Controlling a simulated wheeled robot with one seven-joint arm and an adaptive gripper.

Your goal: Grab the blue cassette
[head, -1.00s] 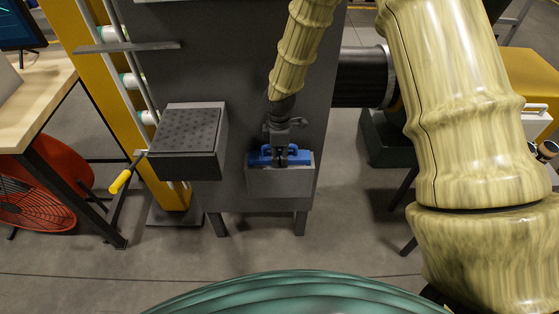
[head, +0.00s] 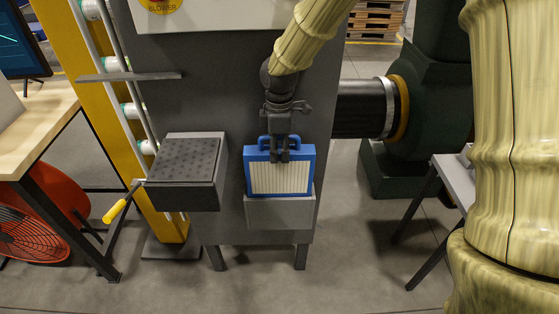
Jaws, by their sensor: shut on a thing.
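The blue cassette (head: 280,178) has a blue frame, a ribbed cream panel and a blue handle on top. It is upright at the grey holder (head: 281,213) on the front of the dark grey machine, with most of its face showing above the holder. Whether its lower edge is still inside the holder is hard to tell. My gripper (head: 281,156) points down from above and is shut on the cassette's handle, its fingers covering the handle's middle.
A dark perforated box (head: 184,160) juts from the machine (head: 230,100) left of the holder. A yellow-handled crank (head: 117,210) sticks out further left. A wooden table (head: 30,125) stands at the left, and a black duct (head: 360,108) runs right. Floor in front is clear.

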